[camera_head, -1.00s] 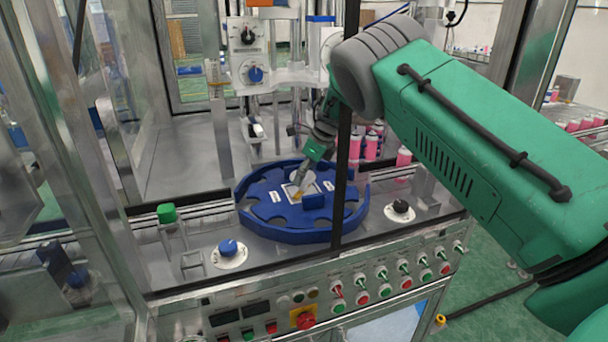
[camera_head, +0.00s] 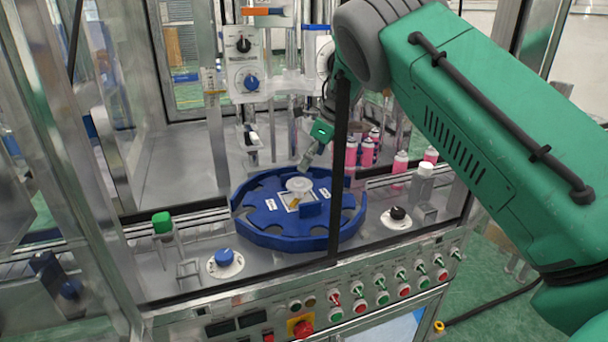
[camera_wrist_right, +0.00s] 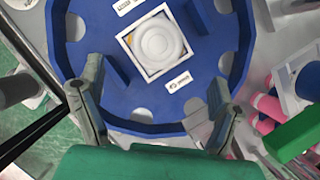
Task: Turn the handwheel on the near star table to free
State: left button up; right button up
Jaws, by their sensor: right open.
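The near star table (camera_head: 245,222) is a blue notched disc on the machine deck. It also shows in the right wrist view (camera_wrist_right: 85,45). At its centre the white round handwheel (camera_head: 299,185) sits over a white square plate, with a yellow mark at its near side in the head view. The handwheel also shows in the wrist view (camera_wrist_right: 157,42). Two small white labels flank the plate; their text is too small to read. My right gripper (camera_head: 306,163) is above the handwheel, apart from it. Its fingers (camera_wrist_right: 157,75) are spread and empty. My left gripper is out of view.
A dark frame post (camera_head: 340,170) stands in front of the table and my right wrist. Pink bottles (camera_head: 367,152) stand behind the table. A blue knob (camera_head: 226,257) and a black knob (camera_head: 397,213) flank it on the deck. A button panel (camera_head: 303,328) runs along the front.

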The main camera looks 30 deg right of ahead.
jog(key=v, duration=0.3)
jog(key=shift+s+d+r, duration=0.1)
jog(key=shift+r, duration=0.15)
dwell(0.6)
